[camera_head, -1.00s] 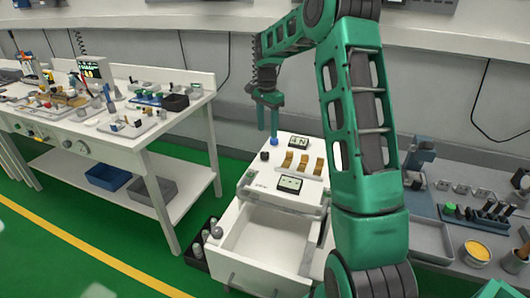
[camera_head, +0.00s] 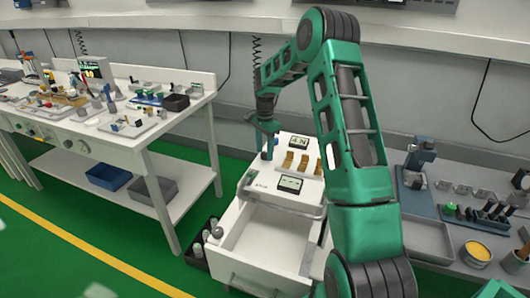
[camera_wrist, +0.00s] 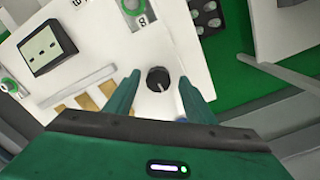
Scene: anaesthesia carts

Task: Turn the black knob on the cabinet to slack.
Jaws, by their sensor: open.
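The black knob (camera_wrist: 158,79) shows in the wrist view on the white top of the cabinet (camera_wrist: 105,65), with a pale mark on its face. My gripper (camera_wrist: 159,86) is open, with one green finger on each side of the knob and a visible gap to each. I cannot tell how far above the knob the fingertips are. In the head view my gripper (camera_head: 268,148) is low over the back left of the cabinet (camera_head: 252,193) top and largely hides the knob. The setting that the mark points at is not readable.
The cabinet's front drawer (camera_head: 226,247) stands open. Brass-coloured parts (camera_head: 303,163) and small displays (camera_head: 290,184) sit on its top. A cluttered white workbench (camera_head: 150,146) stands at left, and a grey tray (camera_head: 428,240) lies at right.

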